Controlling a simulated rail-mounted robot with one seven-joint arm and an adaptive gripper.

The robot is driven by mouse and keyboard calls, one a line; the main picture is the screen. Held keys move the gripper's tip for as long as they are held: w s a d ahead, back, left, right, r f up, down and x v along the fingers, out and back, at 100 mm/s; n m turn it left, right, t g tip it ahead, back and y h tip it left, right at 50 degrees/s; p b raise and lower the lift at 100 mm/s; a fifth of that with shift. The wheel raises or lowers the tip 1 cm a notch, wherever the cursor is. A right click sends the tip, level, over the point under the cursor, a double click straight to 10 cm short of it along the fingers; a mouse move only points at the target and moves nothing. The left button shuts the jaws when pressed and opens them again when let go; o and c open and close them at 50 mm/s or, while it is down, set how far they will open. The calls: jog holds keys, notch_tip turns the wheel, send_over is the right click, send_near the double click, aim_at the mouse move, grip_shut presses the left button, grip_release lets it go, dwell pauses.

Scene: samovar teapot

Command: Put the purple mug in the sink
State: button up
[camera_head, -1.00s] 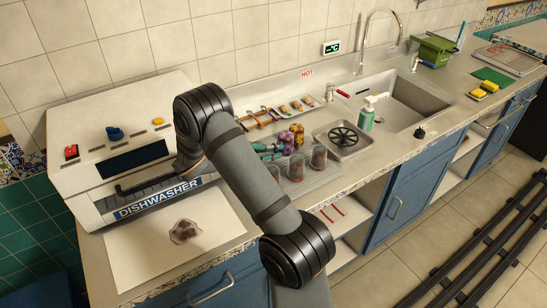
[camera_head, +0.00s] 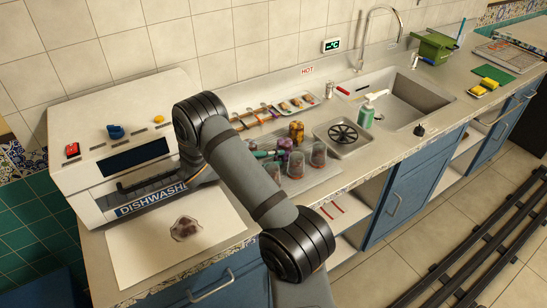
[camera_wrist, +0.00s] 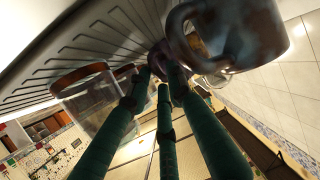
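The purple mug (camera_head: 285,143) stands among the dishes on the drainboard left of the sink (camera_head: 405,98), partly hidden by other things. In the wrist view, a purple surface (camera_wrist: 165,57) shows at the tips of my green fingers, probably this mug. My gripper (camera_wrist: 161,80) is low at the drainboard, its fingertips close together beside that surface. I cannot tell whether they grip it. In the head view, my arm hides most of the gripper.
Clear glasses (camera_head: 319,155) stand at the drainboard's front, and one shows close by in the wrist view (camera_wrist: 88,92). A dark bluish mug (camera_wrist: 240,35) is close on the other side.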

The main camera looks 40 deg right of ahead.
jog(key=shift+a+r, duration=0.1)
jog(key=shift+r, duration=0.05)
jog(key=b+v, duration=0.2)
jog(key=v, duration=0.8)
jog(key=shift+a, duration=0.3)
jog(key=shift+o, duration=1)
jog(key=shift+a+r, duration=0.3)
jog(key=shift+a, duration=0.25)
jog(key=o, duration=0.4)
jog(key=o, duration=0.4)
jog(key=shift+o, duration=0.7)
jog(key=shift+r, duration=0.1)
